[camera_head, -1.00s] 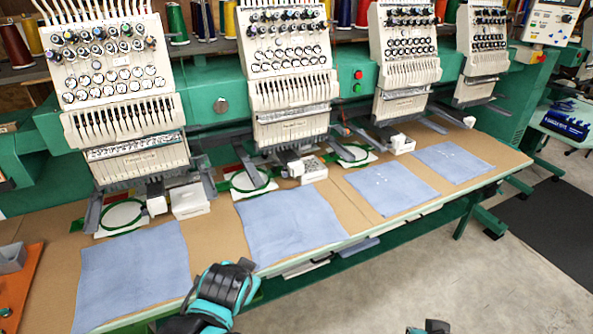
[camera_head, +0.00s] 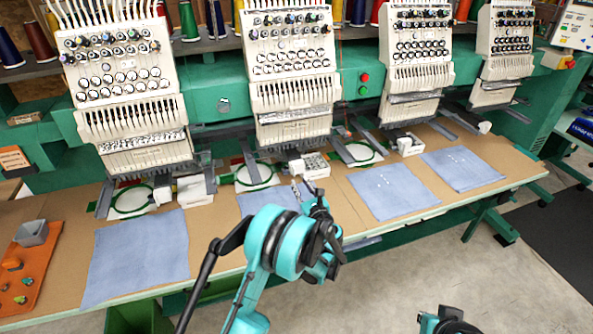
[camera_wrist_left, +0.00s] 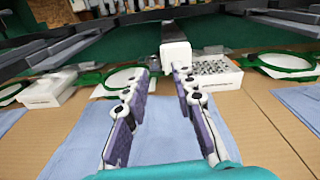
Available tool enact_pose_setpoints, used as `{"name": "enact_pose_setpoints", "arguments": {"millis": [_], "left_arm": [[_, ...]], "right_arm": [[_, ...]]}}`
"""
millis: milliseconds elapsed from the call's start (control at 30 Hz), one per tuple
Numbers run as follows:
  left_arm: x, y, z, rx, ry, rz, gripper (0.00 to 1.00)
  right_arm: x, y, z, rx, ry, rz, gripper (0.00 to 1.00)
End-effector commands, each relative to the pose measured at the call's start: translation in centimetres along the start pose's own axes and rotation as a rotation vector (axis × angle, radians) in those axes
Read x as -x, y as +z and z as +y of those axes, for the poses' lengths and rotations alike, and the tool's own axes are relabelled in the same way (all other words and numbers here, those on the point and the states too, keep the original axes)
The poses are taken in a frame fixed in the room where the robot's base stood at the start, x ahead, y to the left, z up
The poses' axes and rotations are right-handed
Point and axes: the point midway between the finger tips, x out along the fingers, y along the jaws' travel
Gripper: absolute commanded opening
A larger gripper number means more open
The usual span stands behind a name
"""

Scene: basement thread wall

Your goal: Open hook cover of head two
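Head two (camera_head: 290,62), the second white embroidery head from the left, stands over the table. Below it the white hook cover end (camera_head: 297,167) sticks out at the front of its arm. It also shows in the left wrist view (camera_wrist_left: 176,56), straight ahead and looking closed. My left gripper (camera_head: 303,188) is in front of it, above the blue cloth. In the left wrist view my left gripper (camera_wrist_left: 161,80) has its two fingers apart and nothing between them. The fingertips appear short of the cover, not touching. Only part of my right arm (camera_head: 447,322) shows at the bottom edge.
A white box of small dark parts (camera_wrist_left: 216,72) stands just right of the cover. A green hoop (camera_head: 254,175) lies to its left. Blue cloths (camera_head: 138,255) lie along the brown table (camera_head: 225,240). An orange board (camera_head: 28,270) is at far left.

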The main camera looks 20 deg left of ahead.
Motion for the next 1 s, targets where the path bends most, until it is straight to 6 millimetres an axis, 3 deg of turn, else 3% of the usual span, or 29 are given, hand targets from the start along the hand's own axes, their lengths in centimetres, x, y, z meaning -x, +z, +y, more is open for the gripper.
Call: {"name": "enact_pose_setpoints", "arguments": {"millis": [233, 633, 1000], "left_arm": [[-1.1, -1.0, -0.7, -0.095, -0.012, -0.041, 0.26], [-7.0, -0.8, -0.8, -0.091, -0.011, -0.039, 0.26], [-7.8, -0.7, -0.9, -0.09, -0.013, -0.039, 0.26]], "right_arm": [[0.0, 0.0, 0.0, 0.0, 0.0, 0.0, 0.0], [-0.9, 0.7, 0.0, 0.0, 0.0, 0.0, 0.0], [-1.0, 0.7, 0.0, 0.0, 0.0, 0.0, 0.0]]}}
